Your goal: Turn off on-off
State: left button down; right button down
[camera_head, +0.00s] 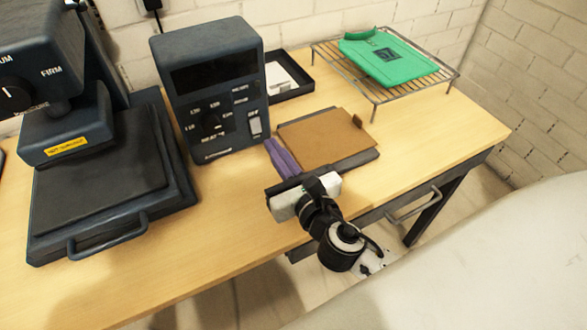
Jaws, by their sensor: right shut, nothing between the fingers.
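The dark blue control box (212,90) stands upright left of centre, with a black display, a dial (211,123) and small white labels on its front. A pale rocker switch (255,126) sits at the lower right of its front; its small lettering and setting are too small to read. My right gripper (271,145) comes in from the lower right. Its purple fingers are shut together and empty, pointing up and left towards the switch. The tips appear just below and right of the switch; I cannot tell whether they touch the box. My left gripper is not in view.
A heat press (110,165) with a front handle stands at left. A brown board (318,138) lies on a dark tray right of my fingers. A wire rack (374,98) holds a green folded garment (388,58). A black tray (285,77) lies behind. The wooden table's (215,230) front is clear.

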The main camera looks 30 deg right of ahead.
jog(key=s, duration=0.6)
jog(key=shift+s+a+b, duration=0.15)
jog(key=shift+b, duration=0.2)
jog(key=shift+s, duration=0.15)
